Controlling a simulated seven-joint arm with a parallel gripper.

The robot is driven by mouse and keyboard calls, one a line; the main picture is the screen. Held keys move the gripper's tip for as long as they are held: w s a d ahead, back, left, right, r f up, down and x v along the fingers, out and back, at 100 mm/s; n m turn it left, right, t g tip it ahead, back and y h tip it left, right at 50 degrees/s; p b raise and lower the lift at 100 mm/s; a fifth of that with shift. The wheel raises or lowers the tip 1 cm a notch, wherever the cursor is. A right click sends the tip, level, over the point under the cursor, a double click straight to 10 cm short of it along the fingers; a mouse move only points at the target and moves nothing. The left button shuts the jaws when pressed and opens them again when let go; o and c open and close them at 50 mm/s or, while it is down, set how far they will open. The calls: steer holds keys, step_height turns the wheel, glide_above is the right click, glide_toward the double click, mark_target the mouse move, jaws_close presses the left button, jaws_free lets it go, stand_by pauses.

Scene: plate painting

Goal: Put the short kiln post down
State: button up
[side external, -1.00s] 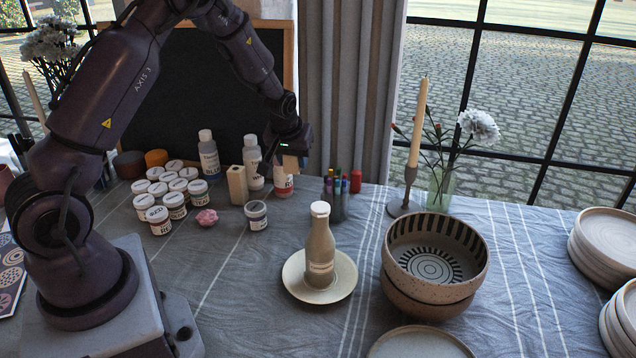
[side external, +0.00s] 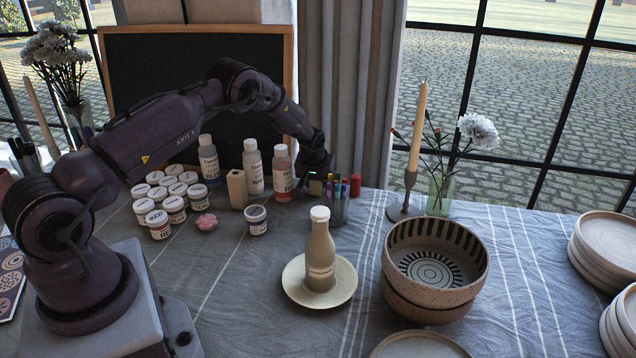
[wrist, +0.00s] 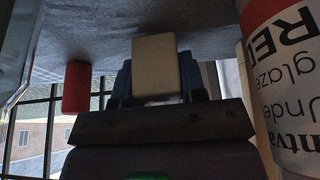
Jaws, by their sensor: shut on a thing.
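The short kiln post (wrist: 156,68), a pale beige block, is held between the dark fingers of my gripper (wrist: 158,88) in the wrist view. In the side view only a small beige part of the post (side external: 315,187) shows. My gripper (side external: 316,178) is low over the back of the table there, between the red-labelled glaze bottle and the marker cup. The post's end lies against grey cloth in the wrist view; I cannot tell whether it touches the table.
The glaze bottle (side external: 282,173) stands close on one side, also large in the wrist view (wrist: 290,80). The marker cup (side external: 340,208) is close on the other. A taller beige block (side external: 237,189) stands left, near several jars (side external: 160,222). Bare cloth lies around the bottle on a saucer (side external: 343,289).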

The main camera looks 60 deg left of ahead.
steer(key=shift+f, duration=0.2)
steer(key=shift+f, duration=0.15)
steer(key=o, duration=1)
